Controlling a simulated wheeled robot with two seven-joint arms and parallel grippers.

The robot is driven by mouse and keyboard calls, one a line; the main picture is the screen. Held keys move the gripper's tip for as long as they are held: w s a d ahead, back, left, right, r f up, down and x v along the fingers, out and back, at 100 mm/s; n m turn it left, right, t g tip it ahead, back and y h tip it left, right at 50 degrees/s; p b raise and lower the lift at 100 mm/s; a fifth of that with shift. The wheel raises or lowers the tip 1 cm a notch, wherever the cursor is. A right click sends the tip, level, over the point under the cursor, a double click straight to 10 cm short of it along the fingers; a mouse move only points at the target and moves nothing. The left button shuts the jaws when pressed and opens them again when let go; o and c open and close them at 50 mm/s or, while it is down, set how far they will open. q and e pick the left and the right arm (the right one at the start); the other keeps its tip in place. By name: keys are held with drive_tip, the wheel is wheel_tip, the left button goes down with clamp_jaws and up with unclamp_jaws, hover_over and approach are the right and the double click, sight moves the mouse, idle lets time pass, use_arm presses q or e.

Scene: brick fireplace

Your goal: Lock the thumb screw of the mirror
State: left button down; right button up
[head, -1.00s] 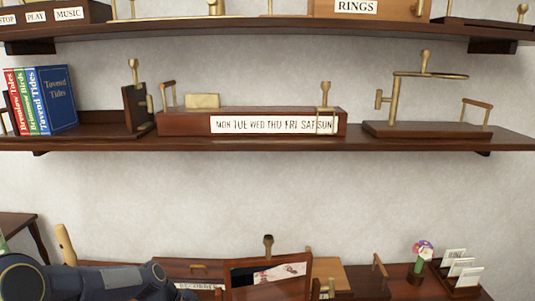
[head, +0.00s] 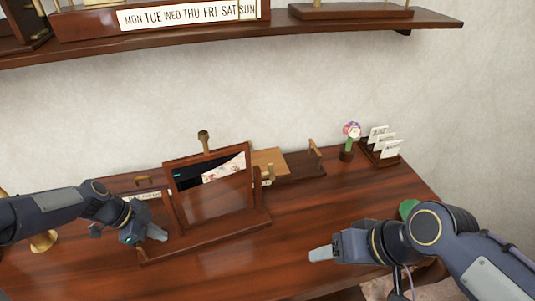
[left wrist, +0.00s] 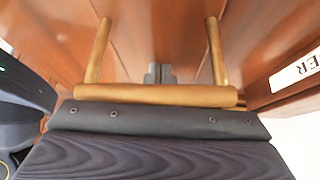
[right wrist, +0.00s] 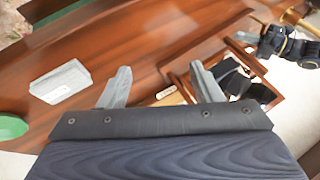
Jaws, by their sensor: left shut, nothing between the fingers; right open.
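The mirror (head: 216,207) stands upright on the desk, its dark wood frame on a wooden base. Small brass pieces (head: 267,175) show by its right side; I cannot tell whether one is the thumb screw. My left gripper (head: 160,234) is shut and empty, in front of the mirror's left side. In the left wrist view a brass handle (left wrist: 155,95) crosses before the shut fingers (left wrist: 158,74). My right gripper (head: 318,254) is open and empty, right of the mirror and apart from it. The right wrist view shows its spread fingers (right wrist: 160,85) with the mirror frame (right wrist: 274,91) beyond.
A flower (head: 350,137) and a card holder (head: 385,150) stand at the back right. A white box (right wrist: 60,82) and a green disc (right wrist: 10,126) lie near my right gripper. A shelf (head: 330,33) hangs above. The desk's right front is mostly clear.

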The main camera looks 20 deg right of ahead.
use_arm(q)
drive_tip(key=shift+s+f, duration=0.2)
use_arm(e)
drive_tip(key=shift+o, duration=0.8)
drive_tip(key=w+r+m+g+y, duration=0.1)
drive_tip(key=w+r+g+y, duration=0.1)
drive_tip(key=w, duration=0.4)
drive_tip(key=shift+w+y, duration=0.25)
drive_tip(key=shift+y, duration=0.05)
use_arm(q)
drive_tip(key=shift+d, duration=0.1)
use_arm(e)
drive_tip(key=m+t+y, duration=0.1)
drive_tip(key=m+y, duration=0.3)
drive_tip(key=y, duration=0.5)
approach(267, 173)
drive_tip(key=x, duration=0.7)
drive_tip(key=shift+w+f, duration=0.4)
drive_tip(key=shift+a, duration=0.15)
drive_tip(key=c, duration=1)
